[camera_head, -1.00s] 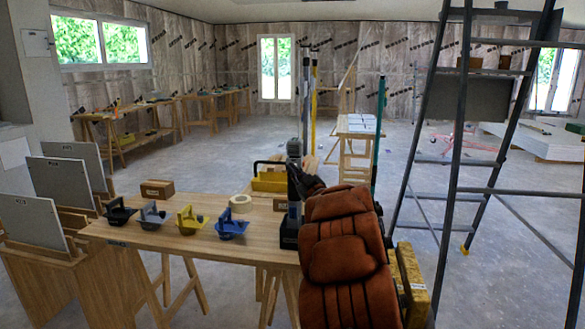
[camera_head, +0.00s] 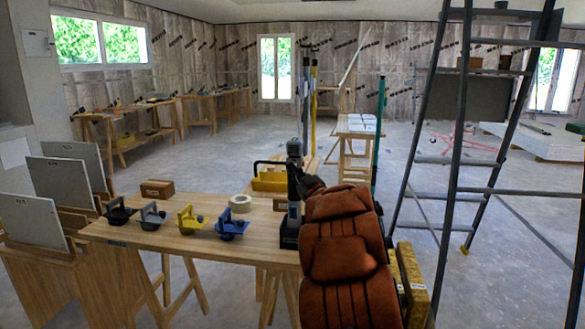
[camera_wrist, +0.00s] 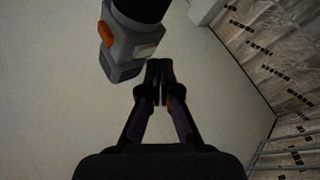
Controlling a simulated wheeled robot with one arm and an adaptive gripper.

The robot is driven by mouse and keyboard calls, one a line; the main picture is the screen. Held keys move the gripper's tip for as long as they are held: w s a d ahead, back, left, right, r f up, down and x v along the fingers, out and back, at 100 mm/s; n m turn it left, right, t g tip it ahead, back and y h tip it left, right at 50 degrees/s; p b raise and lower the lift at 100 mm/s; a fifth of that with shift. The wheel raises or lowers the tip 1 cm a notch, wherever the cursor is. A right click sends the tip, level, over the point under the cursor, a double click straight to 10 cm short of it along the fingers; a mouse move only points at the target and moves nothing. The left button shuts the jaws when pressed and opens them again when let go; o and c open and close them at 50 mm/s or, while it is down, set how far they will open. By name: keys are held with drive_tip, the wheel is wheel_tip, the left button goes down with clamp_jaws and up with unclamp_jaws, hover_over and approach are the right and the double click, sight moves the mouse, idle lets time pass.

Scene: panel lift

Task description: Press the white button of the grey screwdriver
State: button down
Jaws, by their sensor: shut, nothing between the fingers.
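The grey screwdriver (camera_wrist: 124,42) fills the upper left of the wrist view, with an orange part on one side. A pale patch that looks like its white button (camera_wrist: 148,49) faces toward the fingers. In the head view the screwdriver (camera_head: 294,147) stands upright near the table's right end, above a dark base. My gripper (camera_wrist: 160,66) is shut and empty. Its tips appear just right of and below the pale patch in the wrist view; I cannot tell how far apart they are in depth. In the head view my arm partly hides the gripper.
The wooden table (camera_head: 180,239) holds several clamp-like tools, a tape roll (camera_head: 240,203) and a brown block (camera_head: 157,189) to the left. A yellow toolbox (camera_head: 270,180) is behind. A ladder (camera_head: 455,130) stands at the right. Grey panels (camera_head: 30,218) lean at the left.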

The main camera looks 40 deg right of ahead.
drive_tip(key=shift+w+d, duration=0.1)
drive_tip(key=shift+w+d, duration=0.15)
drive_tip(key=shift+d, duration=0.1)
idle(0.5)
drive_tip(key=shift+s+a, duration=0.25)
drive_tip(key=shift+a, duration=0.15)
idle(0.4)
drive_tip(key=s+a+b, duration=0.1)
drive_tip(key=s+a, duration=0.2)
drive_tip(key=a, duration=0.2)
drive_tip(key=shift+s, duration=0.25)
drive_tip(key=shift+w, duration=0.1)
idle(0.6)
